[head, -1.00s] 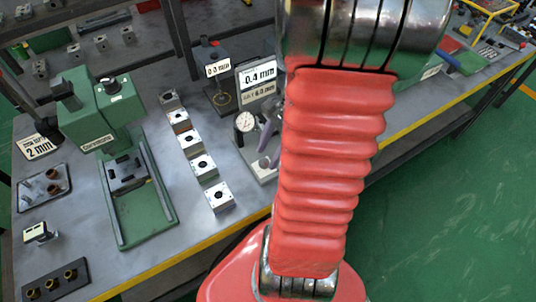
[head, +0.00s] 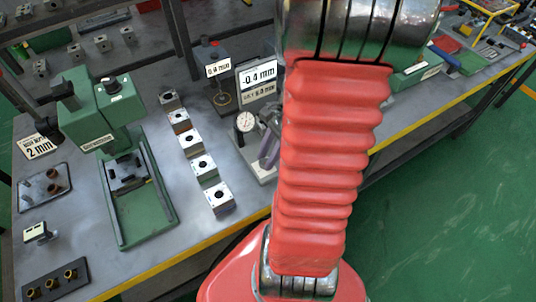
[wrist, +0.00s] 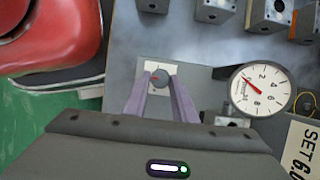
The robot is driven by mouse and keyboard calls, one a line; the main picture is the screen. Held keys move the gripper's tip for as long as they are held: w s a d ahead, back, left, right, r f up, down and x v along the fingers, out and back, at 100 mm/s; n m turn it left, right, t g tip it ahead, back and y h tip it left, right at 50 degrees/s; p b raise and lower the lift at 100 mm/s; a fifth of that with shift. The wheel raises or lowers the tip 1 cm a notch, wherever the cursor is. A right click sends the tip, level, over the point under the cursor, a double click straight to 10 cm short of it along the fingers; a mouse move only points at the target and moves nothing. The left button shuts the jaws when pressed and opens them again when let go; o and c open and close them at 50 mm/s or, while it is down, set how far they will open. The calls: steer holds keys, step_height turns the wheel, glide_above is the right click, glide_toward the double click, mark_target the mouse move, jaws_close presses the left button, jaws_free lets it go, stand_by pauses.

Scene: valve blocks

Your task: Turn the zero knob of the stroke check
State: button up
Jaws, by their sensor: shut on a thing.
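The stroke check's zero knob (wrist: 159,78) is a small grey round knob with a red mark on a pale square plate in the wrist view. My gripper (wrist: 158,84) has its two purple-grey fingers shut on it, one at each side. In the head view the fingers (head: 269,150) show beside the stroke check, partly behind my arm, and the knob is hidden. The white dial gauge (wrist: 260,90) stands right of the knob, its red needle pointing up and left. It also shows in the head view (head: 244,121). The display (head: 259,76) reads -0.4 mm.
A row of metal valve blocks (head: 204,167) stands left of the stroke check. A green press (head: 115,130) is further left. A smaller gauge stand (head: 220,90) is behind. The bench's yellow front edge (head: 165,262) lies nearest me.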

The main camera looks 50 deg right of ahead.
steer(key=shift+d, duration=0.1)
steer(key=shift+c, duration=0.7)
steer(key=shift+n, duration=0.3)
steer(key=n+g, duration=0.1)
steer(key=n, duration=0.2)
steer(key=shift+w, duration=0.2)
steer(key=shift+w+n+g, duration=0.15)
steer(key=shift+n+g, duration=0.85)
steer(key=shift+n, duration=1.1)
steer(key=o, duration=1)
steer(key=shift+o, duration=0.2)
